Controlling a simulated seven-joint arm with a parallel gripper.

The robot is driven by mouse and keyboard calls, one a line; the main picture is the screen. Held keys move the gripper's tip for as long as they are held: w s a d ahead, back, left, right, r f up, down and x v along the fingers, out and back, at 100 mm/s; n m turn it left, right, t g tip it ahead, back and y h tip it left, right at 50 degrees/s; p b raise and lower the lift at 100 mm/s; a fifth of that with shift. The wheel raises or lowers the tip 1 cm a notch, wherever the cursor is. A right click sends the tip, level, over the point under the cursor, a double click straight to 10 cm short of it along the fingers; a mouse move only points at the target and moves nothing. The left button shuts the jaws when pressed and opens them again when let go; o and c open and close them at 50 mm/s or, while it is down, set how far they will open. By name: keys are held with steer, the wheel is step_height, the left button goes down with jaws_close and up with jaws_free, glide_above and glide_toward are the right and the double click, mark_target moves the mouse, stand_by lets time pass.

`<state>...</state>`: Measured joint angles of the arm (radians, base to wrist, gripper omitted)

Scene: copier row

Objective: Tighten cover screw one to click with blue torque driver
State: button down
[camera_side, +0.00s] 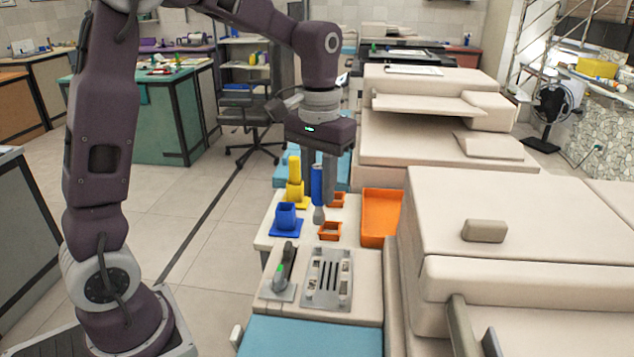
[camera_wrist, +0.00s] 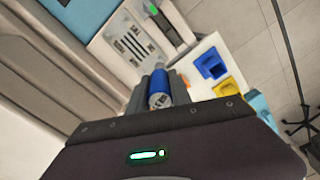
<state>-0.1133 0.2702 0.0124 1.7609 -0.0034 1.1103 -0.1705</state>
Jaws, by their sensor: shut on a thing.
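My gripper (camera_side: 322,180) is shut on the blue torque driver (camera_side: 317,182), which hangs upright with its grey lower end (camera_side: 319,214) down. It is above the pale worktop, between the blue holder (camera_side: 287,218) and an orange square holder (camera_side: 330,231). The driver also shows between the fingers in the wrist view (camera_wrist: 159,87). The grey cover plate (camera_side: 327,279) has dark slots and small screw spots near its corners, too small to read. It lies nearer the side camera than the driver, apart from it, and shows in the wrist view (camera_wrist: 130,45).
A yellow driver (camera_side: 294,169) stands in a yellow holder (camera_side: 296,192). A second orange holder (camera_side: 338,199) and an orange tray (camera_side: 381,217) are close by. A dark-handled device with a green light (camera_side: 284,272) stands beside the plate. Beige copiers (camera_side: 500,220) rise at right.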

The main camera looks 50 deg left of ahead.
mark_target(319, 218)
steer(key=n, duration=0.6)
steer(key=shift+n, duration=0.3)
steer(key=n, duration=0.8)
steer(key=shift+f, duration=2.85)
steer(key=shift+f, duration=0.15)
steer(key=shift+f, duration=0.4)
